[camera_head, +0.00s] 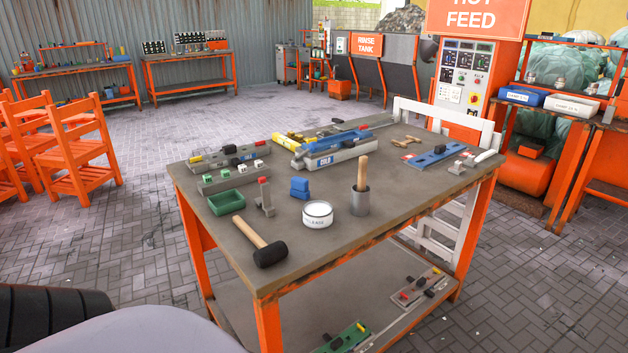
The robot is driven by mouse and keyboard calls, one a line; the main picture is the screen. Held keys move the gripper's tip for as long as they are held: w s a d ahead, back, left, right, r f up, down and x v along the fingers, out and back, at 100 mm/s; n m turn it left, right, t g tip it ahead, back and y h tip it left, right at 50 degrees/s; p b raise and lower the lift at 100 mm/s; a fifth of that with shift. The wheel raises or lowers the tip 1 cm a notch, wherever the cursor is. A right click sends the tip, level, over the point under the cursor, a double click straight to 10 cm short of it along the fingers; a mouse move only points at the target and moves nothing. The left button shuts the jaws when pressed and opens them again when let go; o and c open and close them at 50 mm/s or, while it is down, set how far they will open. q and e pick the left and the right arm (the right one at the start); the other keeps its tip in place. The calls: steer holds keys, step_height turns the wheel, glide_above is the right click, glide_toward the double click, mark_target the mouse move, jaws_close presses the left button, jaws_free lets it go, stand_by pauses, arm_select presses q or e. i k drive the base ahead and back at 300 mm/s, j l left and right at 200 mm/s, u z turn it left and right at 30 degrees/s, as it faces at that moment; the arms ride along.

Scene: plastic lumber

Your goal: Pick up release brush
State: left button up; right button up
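A wooden handle (362,171) stands upright in a grey cup (360,202) on the workbench. It looks like the release brush; its lower end is hidden inside the cup. A round white tin (317,215) with lettering that seems to read "RELEASE" stands just left of the cup. Neither of my grippers shows in the head view.
The workbench (330,260) has orange legs and a lower shelf. A mallet (262,243) lies at its front left, near a green tray (226,203) and a blue block (299,188). Long moulds (333,154) lie behind. A pale chair (440,120) stands behind the bench.

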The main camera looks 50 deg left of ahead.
mark_target(363, 160)
steer(key=i+u, duration=0.15)
steer(key=u, duration=0.3)
steer(key=i+l+u, duration=0.1)
steer(key=u, duration=0.3)
steer(key=i+l+u, duration=0.15)
steer(key=u, duration=0.3)
steer(key=l+u, duration=0.15)
steer(key=u, duration=0.25)
steer(key=i+l+u, duration=0.15)
steer(key=u, duration=0.3)
steer(key=k+l, duration=0.05)
